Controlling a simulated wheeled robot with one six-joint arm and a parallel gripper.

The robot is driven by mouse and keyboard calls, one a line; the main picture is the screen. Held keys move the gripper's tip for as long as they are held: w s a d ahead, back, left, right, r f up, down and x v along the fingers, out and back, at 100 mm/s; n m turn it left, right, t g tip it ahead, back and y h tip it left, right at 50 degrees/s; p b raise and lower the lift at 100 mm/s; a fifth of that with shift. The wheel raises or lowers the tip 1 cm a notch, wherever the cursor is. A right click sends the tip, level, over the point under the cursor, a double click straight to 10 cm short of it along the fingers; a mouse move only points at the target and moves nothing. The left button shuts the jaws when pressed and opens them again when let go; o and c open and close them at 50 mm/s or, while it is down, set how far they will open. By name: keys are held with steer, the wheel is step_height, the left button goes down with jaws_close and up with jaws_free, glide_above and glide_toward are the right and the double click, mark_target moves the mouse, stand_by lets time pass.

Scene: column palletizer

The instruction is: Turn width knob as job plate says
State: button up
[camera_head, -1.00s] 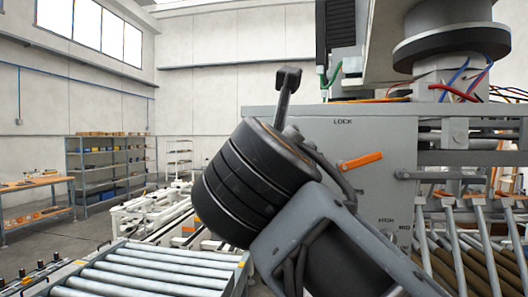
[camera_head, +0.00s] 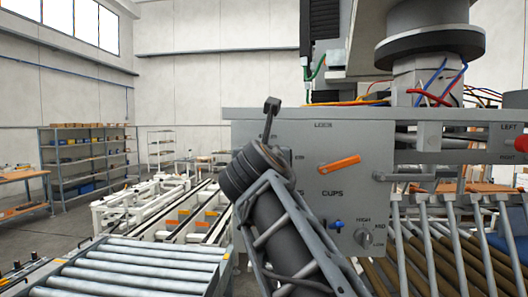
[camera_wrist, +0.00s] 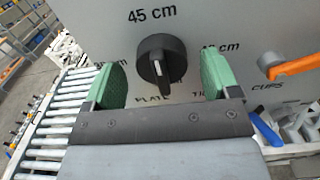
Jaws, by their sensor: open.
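The width knob (camera_wrist: 161,60) is a black round knob with a raised grip bar, on a grey panel (camera_wrist: 215,20) in the wrist view. "45 cm" is printed above it. Labels to its left and right are partly covered by my fingers, and the lettering below it is partly hidden. The grip bar stands roughly upright in the picture. My gripper (camera_wrist: 162,82) is open, with one green pad on each side of the knob and visible gaps between. In the head view my wrist hides the knob. I cannot make out a job plate.
An orange lever (camera_head: 339,165) sits right of the knob area, above the word "CUPS". A small blue lever (camera_head: 337,225) and a HIGH/MID/LOW knob (camera_head: 364,238) are lower on the panel. A roller conveyor (camera_head: 140,268) runs at lower left.

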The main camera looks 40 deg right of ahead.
steer(key=shift+w+d, duration=0.4)
steer(key=c, duration=0.9)
